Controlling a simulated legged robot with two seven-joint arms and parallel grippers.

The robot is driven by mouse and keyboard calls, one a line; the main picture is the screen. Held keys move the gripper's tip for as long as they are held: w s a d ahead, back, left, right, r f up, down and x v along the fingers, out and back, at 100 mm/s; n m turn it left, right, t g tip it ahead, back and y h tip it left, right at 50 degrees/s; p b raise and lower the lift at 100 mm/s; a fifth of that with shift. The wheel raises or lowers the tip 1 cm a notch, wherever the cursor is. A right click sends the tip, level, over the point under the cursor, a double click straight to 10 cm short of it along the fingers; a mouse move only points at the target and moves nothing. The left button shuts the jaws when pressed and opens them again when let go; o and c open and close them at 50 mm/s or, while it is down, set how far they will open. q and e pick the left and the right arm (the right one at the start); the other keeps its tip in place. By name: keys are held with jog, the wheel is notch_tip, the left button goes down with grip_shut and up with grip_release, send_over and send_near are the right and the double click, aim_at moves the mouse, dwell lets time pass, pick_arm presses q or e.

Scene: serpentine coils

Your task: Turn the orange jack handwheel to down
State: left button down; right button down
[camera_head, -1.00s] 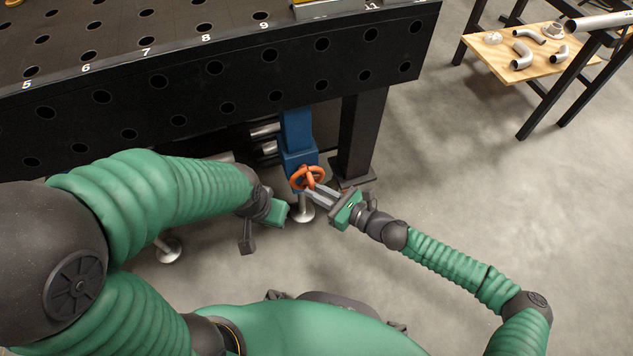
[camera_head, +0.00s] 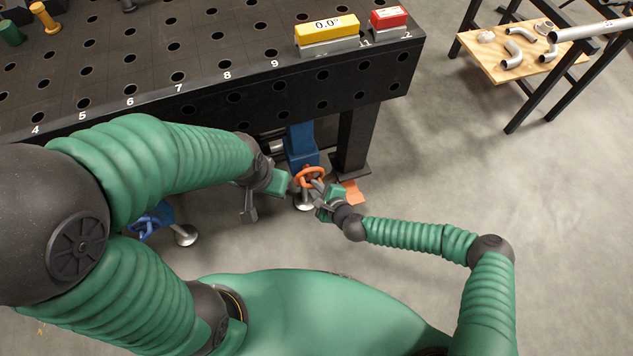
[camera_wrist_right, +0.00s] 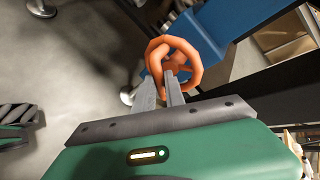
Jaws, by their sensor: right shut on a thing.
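The orange jack handwheel (camera_head: 311,172) sits on the front of a blue jack housing (camera_head: 300,143) beneath the table's front edge. My right gripper (camera_head: 318,186) reaches it from the lower right and is shut on the wheel. In the right wrist view the two grey fingers (camera_wrist_right: 161,88) meet the near side of the wheel's ring (camera_wrist_right: 192,50), and the blue housing stands behind it. My left gripper (camera_head: 268,190) hangs just left of the wheel, apart from it. Its fingers are not clear enough to tell whether they are open.
The black perforated table (camera_head: 150,90) overhangs the jack, with a black leg (camera_head: 353,140) right of it. An orange flat piece (camera_head: 350,193) lies near the leg's base. A blue part (camera_head: 153,220) and round foot (camera_head: 186,235) are at left.

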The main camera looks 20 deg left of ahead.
jog(key=n+h+p, duration=0.1)
jog(key=n+t+h+p, duration=0.1)
jog(key=p, duration=0.1)
jog(key=shift+s+a+r, duration=0.1)
jog(key=shift+a+r, duration=0.1)
jog(key=shift+r, duration=0.05)
jog(key=shift+f+n+t+h+p, duration=0.2)
jog(key=shift+n+t+h+p, duration=0.5)
jog(key=shift+h+p, duration=0.15)
jog(key=shift+f, duration=0.1)
jog(key=c, duration=1.8)
grip_release()
jog(key=shift+s, duration=0.1)
jog(key=shift+c, duration=0.2)
jog(key=shift+o, duration=0.7)
jog(key=shift+a, duration=0.15)
jog(key=p+v, duration=0.5)
jog(key=v, duration=1.1)
jog(key=shift+s+r, duration=0.2)
jog(key=shift+s, duration=0.05)
